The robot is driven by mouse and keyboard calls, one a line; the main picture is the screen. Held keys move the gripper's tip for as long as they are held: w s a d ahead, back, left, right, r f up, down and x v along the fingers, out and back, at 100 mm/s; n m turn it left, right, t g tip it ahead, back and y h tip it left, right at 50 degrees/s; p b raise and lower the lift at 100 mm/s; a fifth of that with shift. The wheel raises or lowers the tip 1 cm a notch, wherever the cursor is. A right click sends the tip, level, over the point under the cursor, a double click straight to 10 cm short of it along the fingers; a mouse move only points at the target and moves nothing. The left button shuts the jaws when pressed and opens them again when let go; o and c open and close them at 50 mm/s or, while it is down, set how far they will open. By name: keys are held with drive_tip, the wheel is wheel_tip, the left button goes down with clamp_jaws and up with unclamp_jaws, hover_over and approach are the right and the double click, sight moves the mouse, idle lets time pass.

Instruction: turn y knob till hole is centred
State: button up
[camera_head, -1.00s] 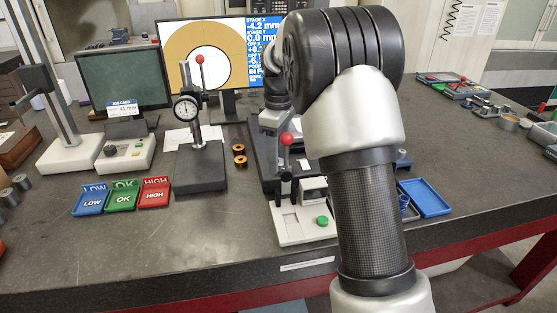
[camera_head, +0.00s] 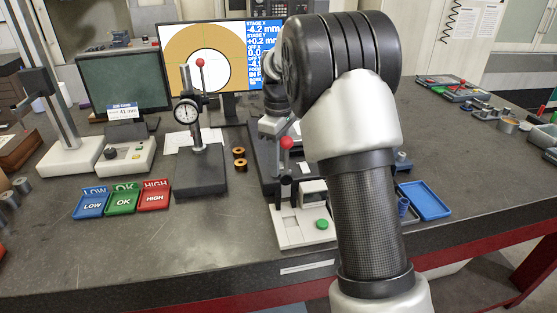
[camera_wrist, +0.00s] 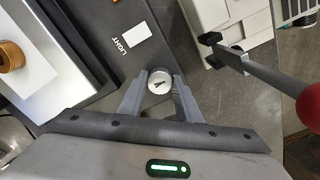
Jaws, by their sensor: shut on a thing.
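The head view hides my gripper behind my arm.
A dial gauge stand (camera_head: 198,150) with a red-topped lever stands left of the stage. LOW, OK and HIGH trays (camera_head: 123,200) lie at front left. In the wrist view a red ball-ended lever (camera_wrist: 310,103) reaches in from the right. A blue tray (camera_head: 427,200) lies to the right.

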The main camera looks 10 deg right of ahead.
drive_tip(key=m+p, duration=0.2)
drive_tip(key=shift+r+m, duration=0.2)
drive_tip(key=shift+m, duration=0.2)
drive_tip(key=m+p, duration=0.2)
drive_tip(key=m, duration=0.2)
drive_tip(key=shift+m, duration=0.3)
drive_tip(key=m+p, duration=0.1)
drive_tip(key=m, duration=0.3)
drive_tip(key=shift+f+p, duration=0.1)
drive_tip(key=shift+p, duration=0.25)
drive_tip(key=shift+m+p, duration=0.4)
drive_tip(key=shift+m, duration=1.1)
drive_tip(key=o, duration=1.1)
drive_tip(key=shift+c, duration=0.2)
